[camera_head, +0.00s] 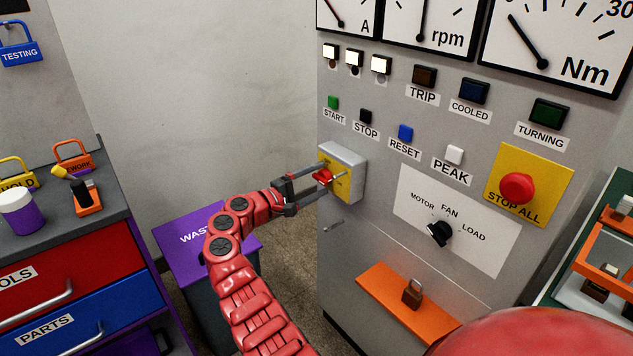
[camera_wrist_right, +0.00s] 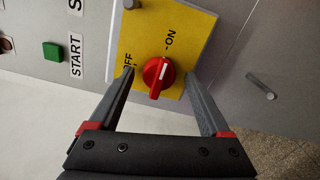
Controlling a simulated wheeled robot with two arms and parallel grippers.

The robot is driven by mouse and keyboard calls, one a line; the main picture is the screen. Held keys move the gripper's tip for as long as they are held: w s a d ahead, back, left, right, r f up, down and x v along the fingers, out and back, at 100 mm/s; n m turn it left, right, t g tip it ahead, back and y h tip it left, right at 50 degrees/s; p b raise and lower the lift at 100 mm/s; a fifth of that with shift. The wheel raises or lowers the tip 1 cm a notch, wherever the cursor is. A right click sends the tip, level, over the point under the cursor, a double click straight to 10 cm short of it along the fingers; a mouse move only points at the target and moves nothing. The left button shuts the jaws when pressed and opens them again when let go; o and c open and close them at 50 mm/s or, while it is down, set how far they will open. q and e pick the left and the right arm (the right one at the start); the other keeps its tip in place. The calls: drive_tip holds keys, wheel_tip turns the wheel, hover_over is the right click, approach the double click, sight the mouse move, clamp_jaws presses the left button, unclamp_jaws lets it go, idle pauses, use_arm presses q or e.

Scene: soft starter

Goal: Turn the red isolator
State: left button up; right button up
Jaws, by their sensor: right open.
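The red isolator (camera_head: 323,177) is a small red knob on a yellow plate on a grey box (camera_head: 348,157) on the front of the panel. In the right wrist view the knob (camera_wrist_right: 157,77) has a white mark that points up, closer to the ON label than to OFF. My right gripper (camera_head: 312,182) is at the knob, with its fingers open. In the wrist view its fingertips (camera_wrist_right: 160,74) lie either side of the knob, with a visible gap on each side. My left gripper is not in view.
The panel carries START (camera_head: 333,102), STOP and other buttons above the box, a STOP ALL button (camera_head: 517,188) and a rotary selector (camera_head: 440,233) to the right. A purple-lidded waste bin (camera_head: 180,238) stands left.

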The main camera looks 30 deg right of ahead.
drive_tip(key=s+a+p, duration=0.1)
drive_tip(key=a, duration=1.6)
drive_tip(key=shift+s+a, duration=0.15)
drive_tip(key=shift+a, duration=0.05)
